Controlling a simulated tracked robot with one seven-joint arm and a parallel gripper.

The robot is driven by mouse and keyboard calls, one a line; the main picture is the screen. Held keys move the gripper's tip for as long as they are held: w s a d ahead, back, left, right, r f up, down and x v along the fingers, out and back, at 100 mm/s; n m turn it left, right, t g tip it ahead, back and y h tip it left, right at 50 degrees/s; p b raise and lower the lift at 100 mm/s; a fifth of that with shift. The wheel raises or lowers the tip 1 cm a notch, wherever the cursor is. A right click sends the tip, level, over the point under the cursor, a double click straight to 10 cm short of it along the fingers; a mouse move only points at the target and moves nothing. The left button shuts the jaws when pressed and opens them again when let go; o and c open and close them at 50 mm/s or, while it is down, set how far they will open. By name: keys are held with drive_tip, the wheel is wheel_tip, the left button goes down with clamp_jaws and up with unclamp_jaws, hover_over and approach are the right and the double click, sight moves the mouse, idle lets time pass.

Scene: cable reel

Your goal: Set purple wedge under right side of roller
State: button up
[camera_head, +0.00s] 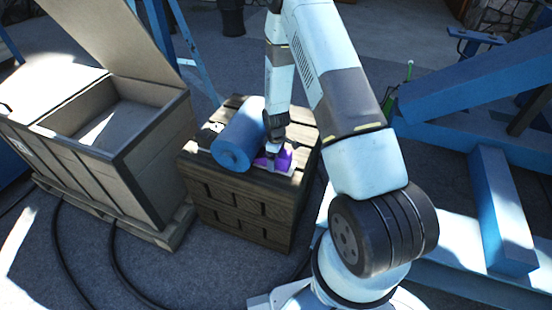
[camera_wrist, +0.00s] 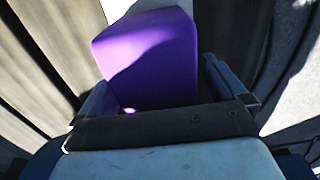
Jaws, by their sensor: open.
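The blue roller (camera_head: 240,135) lies on top of the wooden block stand (camera_head: 240,200) in the head view. The purple wedge (camera_head: 284,159) sits on the stand at the roller's right side, close to it; whether they touch is hard to tell. My gripper (camera_head: 272,152) reaches down from above at the wedge and hides part of it. In the wrist view the purple wedge (camera_wrist: 150,62) lies between the two fingers of my gripper (camera_wrist: 160,95), which are open around it. The roller is not clearly seen in the wrist view.
An open wooden crate (camera_head: 110,130) with its lid raised stands left of the stand on a pallet. Blue steel beams (camera_head: 480,90) are at the right. Black cables (camera_head: 115,255) run over the floor in front.

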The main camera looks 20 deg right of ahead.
wheel_tip(320, 180, up, 30)
drive_tip(key=s+d+m+t, duration=0.1)
drive_tip(key=s+m, duration=0.1)
drive_tip(key=m, duration=0.1)
drive_tip(key=s+d+r+m+t, duration=0.1)
drive_tip(key=s+r, duration=0.3)
drive_tip(key=r, duration=0.2)
drive_tip(key=s+r+m+t, duration=0.1)
drive_tip(key=s+r, duration=0.2)
drive_tip(key=r, duration=0.4)
drive_tip(key=s+r+m+t, duration=0.1)
drive_tip(key=s+r+m, duration=0.1)
drive_tip(key=s+r, duration=0.2)
drive_tip(key=s+r+m, duration=0.2)
drive_tip(key=s+r, duration=0.2)
drive_tip(key=s, duration=0.6)
drive_tip(key=s+d+r+m+t, duration=0.1)
drive_tip(key=s+r, duration=0.3)
drive_tip(key=s, duration=0.3)
drive_tip(key=shift+s+r+m+t, duration=0.2)
drive_tip(key=shift+r+m+t, duration=0.1)
drive_tip(key=shift+m, duration=0.1)
